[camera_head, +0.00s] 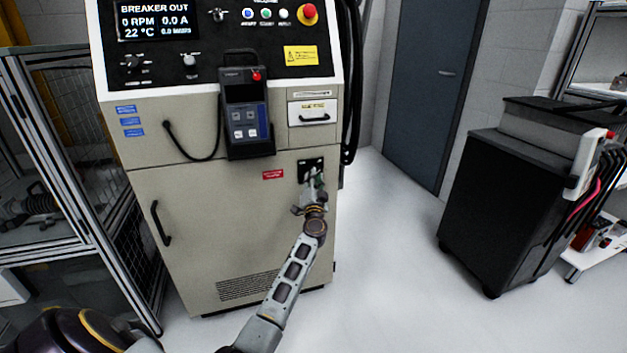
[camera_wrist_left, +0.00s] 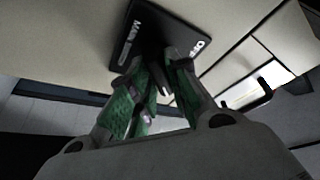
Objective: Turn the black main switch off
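The black main switch shows in the left wrist view as a black plate (camera_wrist_left: 133,50) with white lettering, "MAIN" and part of "OFF". In the head view its plate (camera_head: 304,163) is on the front of the beige cabinet, at the upper right of the lower door. My left gripper (camera_head: 312,178) is right at the plate. In the left wrist view its green-padded fingers (camera_wrist_left: 155,72) reach to the plate with the tips partly closed around a dark shape. The switch's handle is mostly hidden between them, so I cannot tell whether they press on it. My right gripper is not in view.
The cabinet (camera_head: 225,200) has a display (camera_head: 157,20) reading "BREAKER OUT" and "0 RPM", a red button (camera_head: 308,14) and a hanging handheld unit (camera_head: 245,110). A small drawer (camera_head: 314,112) is above the switch. A black cart (camera_head: 500,200) stands right, with open floor between.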

